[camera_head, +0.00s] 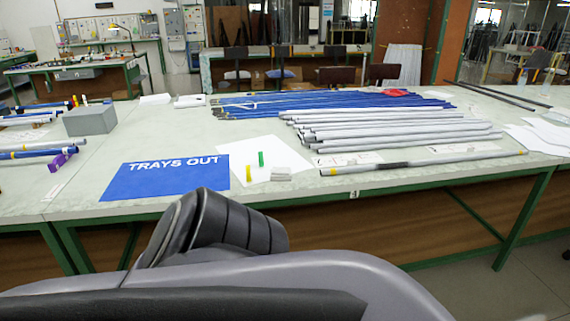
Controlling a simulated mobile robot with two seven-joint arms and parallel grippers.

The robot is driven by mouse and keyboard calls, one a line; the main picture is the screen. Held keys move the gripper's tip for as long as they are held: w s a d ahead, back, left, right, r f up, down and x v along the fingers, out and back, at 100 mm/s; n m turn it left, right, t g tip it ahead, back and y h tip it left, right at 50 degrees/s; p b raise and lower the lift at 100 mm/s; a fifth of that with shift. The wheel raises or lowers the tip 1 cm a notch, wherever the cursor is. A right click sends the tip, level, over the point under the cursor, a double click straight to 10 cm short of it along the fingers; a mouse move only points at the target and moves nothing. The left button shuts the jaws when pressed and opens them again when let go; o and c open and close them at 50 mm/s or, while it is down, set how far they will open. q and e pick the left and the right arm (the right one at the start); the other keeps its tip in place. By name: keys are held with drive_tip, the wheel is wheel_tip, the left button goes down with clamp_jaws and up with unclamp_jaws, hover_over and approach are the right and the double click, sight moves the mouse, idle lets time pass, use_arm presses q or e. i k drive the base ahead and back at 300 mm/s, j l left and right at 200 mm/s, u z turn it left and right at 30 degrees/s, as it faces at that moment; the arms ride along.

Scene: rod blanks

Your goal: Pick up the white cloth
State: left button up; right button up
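No item is plainly a white cloth. A small pale, folded-looking piece (281,174) lies on a white sheet (235,158) near the table's front edge; I cannot tell whether it is cloth. A white, draped-looking piece (404,62) stands behind the table at the back, also of unclear material. My grey and black arm parts fill the lower foreground in front of the table. Neither gripper shows.
The long table (330,198) holds blue rods (330,101), grey rods (400,128) and a blue TRAYS OUT mat (165,180). A yellow piece (249,173) and a green piece (261,159) stand on the white sheet. A grey box (90,120) sits at left.

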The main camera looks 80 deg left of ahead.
sight(277, 173)
drive_tip(key=k+j+u, duration=0.4)
drive_tip(key=u, duration=2.1)
